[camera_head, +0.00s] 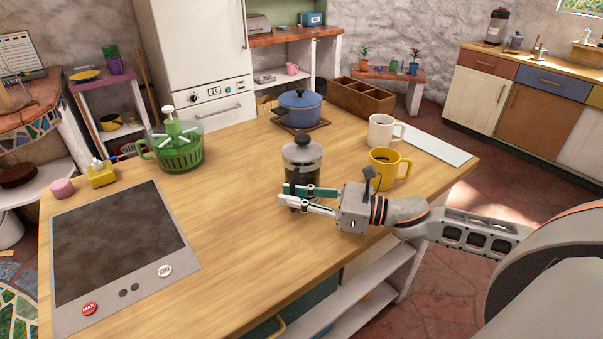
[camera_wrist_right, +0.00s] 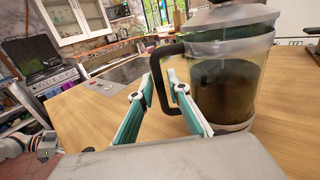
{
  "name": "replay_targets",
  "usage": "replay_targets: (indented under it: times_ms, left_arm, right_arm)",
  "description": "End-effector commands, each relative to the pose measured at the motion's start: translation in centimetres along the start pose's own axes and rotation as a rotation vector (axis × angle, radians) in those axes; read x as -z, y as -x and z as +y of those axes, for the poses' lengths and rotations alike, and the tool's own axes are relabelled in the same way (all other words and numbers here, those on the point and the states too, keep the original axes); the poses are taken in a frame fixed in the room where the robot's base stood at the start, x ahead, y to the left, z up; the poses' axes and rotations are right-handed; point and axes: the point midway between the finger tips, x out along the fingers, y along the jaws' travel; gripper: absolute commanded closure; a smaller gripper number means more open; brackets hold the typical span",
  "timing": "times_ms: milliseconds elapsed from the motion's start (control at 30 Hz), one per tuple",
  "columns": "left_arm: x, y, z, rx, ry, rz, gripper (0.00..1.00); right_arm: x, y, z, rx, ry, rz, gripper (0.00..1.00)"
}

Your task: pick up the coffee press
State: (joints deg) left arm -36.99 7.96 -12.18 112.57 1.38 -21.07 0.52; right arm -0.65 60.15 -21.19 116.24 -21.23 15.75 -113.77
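The coffee press (camera_head: 302,158) stands upright on the wooden counter. It has a clear body with dark contents, a grey band and a black knob. My right gripper (camera_head: 297,194) is at its near side, low by the body. In the right wrist view, the press (camera_wrist_right: 228,80) fills the right side. Its black handle (camera_wrist_right: 159,82) shows between the tips of my right gripper (camera_wrist_right: 161,78), one finger on each side. The fingers are apart, and contact with the handle cannot be told.
A yellow mug (camera_head: 384,170) and a white mug (camera_head: 380,131) stand right of the press, close to my right wrist. A blue pot (camera_head: 300,106) and a wooden box (camera_head: 361,98) are behind. The cooktop (camera_head: 118,240) is left. Bare counter (camera_head: 230,215) lies between.

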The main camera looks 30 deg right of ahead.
Motion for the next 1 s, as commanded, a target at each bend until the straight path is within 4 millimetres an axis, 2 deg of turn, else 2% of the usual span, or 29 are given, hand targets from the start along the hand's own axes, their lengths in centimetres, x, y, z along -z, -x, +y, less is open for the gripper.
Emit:
replay_targets:
  times_ms: [300,400,833,1000]
  left_arm:
    - [-0.1,0.1,0.0,-0.001,0.0,-0.003,0.2]
    - [-0.2,0.1,0.1,-0.001,0.0,-0.004,0.2]
    - [-0.4,0.1,0.1,-0.002,0.0,-0.008,0.2]
    - [-0.3,0.2,0.1,-0.001,-0.001,-0.007,0.2]
  right_arm:
    - [0.0,-0.3,0.0,0.0,-0.001,0.001,0.83]
    - [0.0,-0.3,0.0,0.0,-0.001,0.001,1.0]
    - [-0.4,-0.3,0.0,-0.001,0.005,-0.004,1.0]
    - [-1.8,-0.3,-0.1,-0.001,0.009,-0.003,1.0]
